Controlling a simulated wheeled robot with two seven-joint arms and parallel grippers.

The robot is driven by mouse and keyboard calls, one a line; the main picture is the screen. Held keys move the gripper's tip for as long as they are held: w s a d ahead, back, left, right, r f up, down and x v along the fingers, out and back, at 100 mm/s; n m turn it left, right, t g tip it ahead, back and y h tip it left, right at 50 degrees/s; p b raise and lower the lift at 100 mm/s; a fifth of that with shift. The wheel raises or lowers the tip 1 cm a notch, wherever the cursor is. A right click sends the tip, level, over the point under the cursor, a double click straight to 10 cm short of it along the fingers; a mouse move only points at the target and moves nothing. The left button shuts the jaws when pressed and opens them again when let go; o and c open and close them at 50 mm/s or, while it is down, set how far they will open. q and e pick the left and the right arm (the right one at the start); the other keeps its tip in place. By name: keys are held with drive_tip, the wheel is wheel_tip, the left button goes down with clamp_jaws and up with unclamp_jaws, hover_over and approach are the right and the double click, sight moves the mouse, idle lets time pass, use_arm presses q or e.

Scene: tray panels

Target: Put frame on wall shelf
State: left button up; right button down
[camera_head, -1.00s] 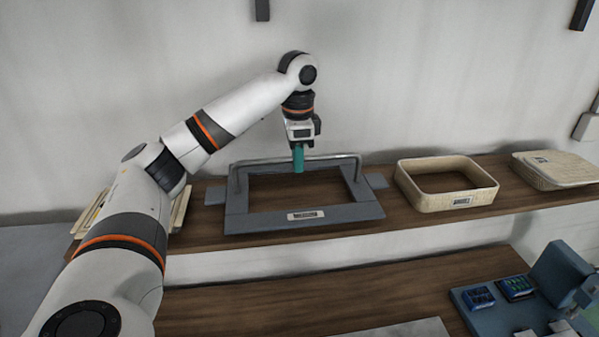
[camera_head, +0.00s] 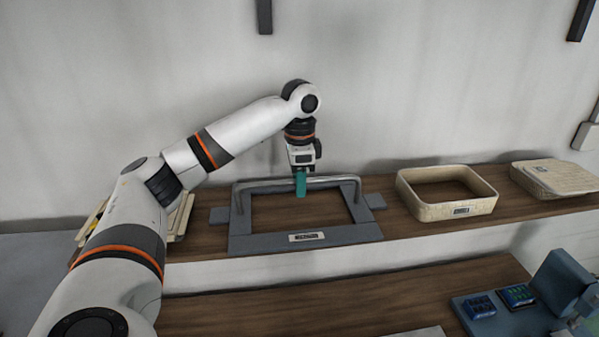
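The grey frame (camera_head: 262,243) is a rectangular open frame with a metal bar handle (camera_head: 262,184) along its back and a small label on its front bar. It is level at the wooden wall shelf (camera_head: 410,224), whose wood shows through its opening. I cannot tell whether it rests fully on the shelf. My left gripper (camera_head: 300,187) points down at the handle's middle, its teal fingers shut on it. The fingers hide that part of the handle. My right gripper is not in view.
A beige basket (camera_head: 430,209) and a second beige item (camera_head: 555,179) stand to the right. A cream item lies left, partly behind my arm. A lower wooden surface holds a blue-grey fixture (camera_head: 563,280).

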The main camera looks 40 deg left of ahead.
use_arm(q)
wheel_tip(320, 180, up, 12)
idle(0.6)
drive_tip(key=shift+f, duration=0.1)
idle(0.4)
